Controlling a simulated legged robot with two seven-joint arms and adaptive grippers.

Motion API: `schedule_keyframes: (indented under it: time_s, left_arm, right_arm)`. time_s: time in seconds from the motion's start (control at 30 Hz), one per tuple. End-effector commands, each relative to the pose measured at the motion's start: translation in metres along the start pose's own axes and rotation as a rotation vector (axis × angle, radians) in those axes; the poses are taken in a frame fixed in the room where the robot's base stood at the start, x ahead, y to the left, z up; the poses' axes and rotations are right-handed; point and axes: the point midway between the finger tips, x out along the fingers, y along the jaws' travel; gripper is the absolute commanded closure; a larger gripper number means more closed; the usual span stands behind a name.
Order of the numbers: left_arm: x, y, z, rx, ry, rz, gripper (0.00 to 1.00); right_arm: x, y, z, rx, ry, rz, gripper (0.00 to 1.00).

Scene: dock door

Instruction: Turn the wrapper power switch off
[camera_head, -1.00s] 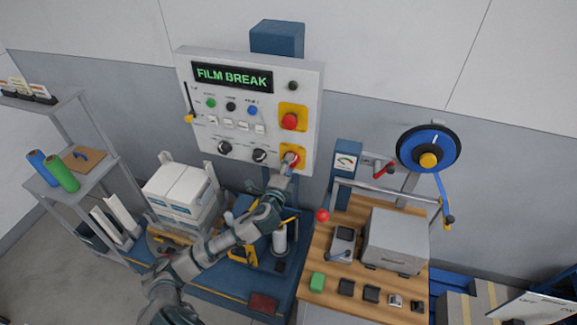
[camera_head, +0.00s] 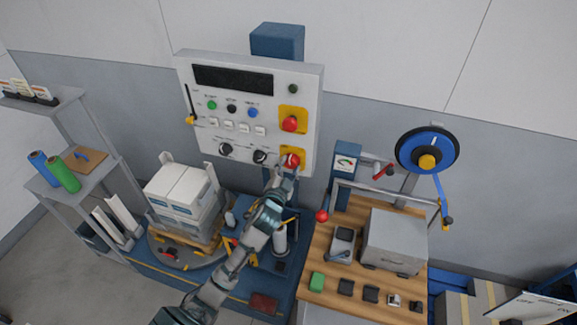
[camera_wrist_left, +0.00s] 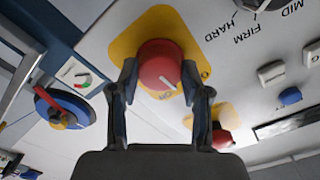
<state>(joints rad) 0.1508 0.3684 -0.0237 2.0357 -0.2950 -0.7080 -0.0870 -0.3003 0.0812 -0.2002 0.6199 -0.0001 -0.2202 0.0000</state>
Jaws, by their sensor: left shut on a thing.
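The wrapper power switch is a red rotary knob (camera_head: 291,159) on a yellow plate at the lower right of the white control panel (camera_head: 200,130). My left gripper (camera_head: 285,172) reaches up to it from below. In the left wrist view the gripper's two fingers (camera_wrist_left: 160,82) are shut on either side of the red knob (camera_wrist_left: 158,60), whose white mark lies slanted. Lettering on the yellow plate (camera_wrist_left: 118,50) is partly hidden by the knob and fingers. The panel's display (camera_head: 233,78) is dark. My right gripper is not in view.
A second red button (camera_head: 290,123) on a yellow plate sits just above the switch. Black knobs (camera_head: 260,157) are to its left. A wooden bench (camera_head: 325,265) with a grey box (camera_head: 395,240) stands at right, and wrapped cartons (camera_head: 180,190) stand at left.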

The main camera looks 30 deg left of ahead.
Motion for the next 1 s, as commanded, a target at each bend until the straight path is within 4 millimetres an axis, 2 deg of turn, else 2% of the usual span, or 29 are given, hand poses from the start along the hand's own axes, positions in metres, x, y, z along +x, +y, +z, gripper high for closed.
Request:
schedule_keyframes:
  time_s: [0.03, 0.5, 0.8, 1.0]
  left_arm:
    - [-0.001, 0.005, 0.003, -0.050, -0.012, 0.010, 0.88]
    - [0.000, 0.004, 0.003, -0.467, -0.016, 0.008, 0.88]
    - [0.000, 0.004, 0.004, -0.636, -0.016, 0.006, 0.88]
    - [0.000, 0.005, 0.005, -0.688, -0.016, 0.006, 0.88]
  right_arm:
    - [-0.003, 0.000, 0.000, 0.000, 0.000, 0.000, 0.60]
    - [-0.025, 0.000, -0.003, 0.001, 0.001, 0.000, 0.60]
    - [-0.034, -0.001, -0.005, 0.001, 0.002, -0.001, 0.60]
    - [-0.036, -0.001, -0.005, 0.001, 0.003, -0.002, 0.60]
